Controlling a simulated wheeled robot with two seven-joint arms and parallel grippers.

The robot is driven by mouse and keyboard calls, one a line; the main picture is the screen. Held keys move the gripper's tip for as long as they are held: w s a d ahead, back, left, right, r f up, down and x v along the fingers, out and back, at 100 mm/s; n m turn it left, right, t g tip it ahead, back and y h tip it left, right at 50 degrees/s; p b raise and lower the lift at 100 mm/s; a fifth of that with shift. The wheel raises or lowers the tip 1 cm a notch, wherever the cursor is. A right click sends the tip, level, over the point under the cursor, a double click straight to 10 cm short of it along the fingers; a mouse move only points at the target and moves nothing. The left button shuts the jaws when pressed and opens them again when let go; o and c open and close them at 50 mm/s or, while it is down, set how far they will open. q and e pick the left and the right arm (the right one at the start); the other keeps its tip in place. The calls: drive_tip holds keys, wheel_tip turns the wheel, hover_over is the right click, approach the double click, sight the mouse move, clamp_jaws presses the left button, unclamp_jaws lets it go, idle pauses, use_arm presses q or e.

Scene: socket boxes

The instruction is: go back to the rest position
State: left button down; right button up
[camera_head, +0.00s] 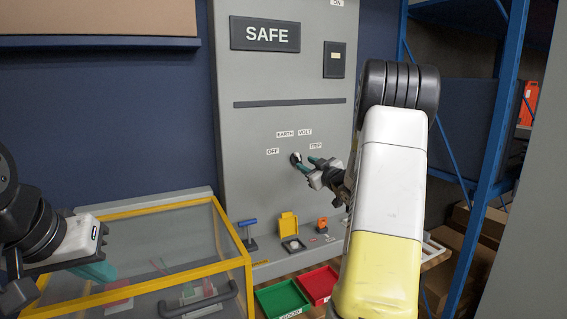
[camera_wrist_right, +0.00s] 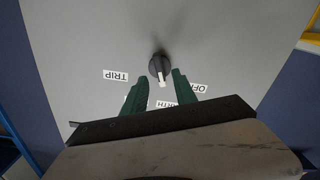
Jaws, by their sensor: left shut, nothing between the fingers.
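My right gripper (camera_head: 310,163) is in front of the grey panel (camera_head: 285,185), close to the dark selector knob (camera_head: 295,158). In the right wrist view its green fingers are apart. The knob (camera_wrist_right: 158,66) lies by the gap between their tips, and I cannot tell whether they touch it. The knob's white pointer aims roughly toward the EARTH label (camera_wrist_right: 165,104); the VOLT label is mostly hidden there. My left gripper (camera_head: 106,274) is at the lower left, shut and empty, over or in front of the yellow-framed clear case (camera_head: 200,208).
The yellow-framed case has a dark handle (camera_head: 200,303). Green (camera_head: 281,298) and red (camera_head: 318,284) trays sit lower. A blue rack (camera_head: 491,130) rises at right.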

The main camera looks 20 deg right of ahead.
drive_tip(key=shift+s+d, duration=0.2)
drive_tip(key=shift+s, duration=1)
drive_tip(key=s+a+r+m+g+h, duration=0.4)
drive_tip(key=s+a+r, duration=0.2)
drive_tip(key=s+a, duration=0.15)
drive_tip(key=s+a+f+g+y, duration=0.1)
drive_tip(key=s+a+f+g, duration=0.1)
drive_tip(key=s+a, duration=0.3)
drive_tip(key=s+a+f+m+g+y, duration=0.1)
drive_tip(key=s+a, duration=0.4)
drive_tip(key=s, duration=0.8)
drive_tip(key=s+a+f+g+y, duration=0.1)
drive_tip(key=s+a+f+g, duration=0.2)
drive_tip(key=s, duration=0.7)
drive_tip(key=a+g, duration=0.1)
drive_tip(key=a, duration=0.1)
drive_tip(key=shift+a+f+g+y, duration=0.15)
drive_tip(key=shift+a+g+y, duration=0.15)
drive_tip(key=shift+s, duration=0.1)
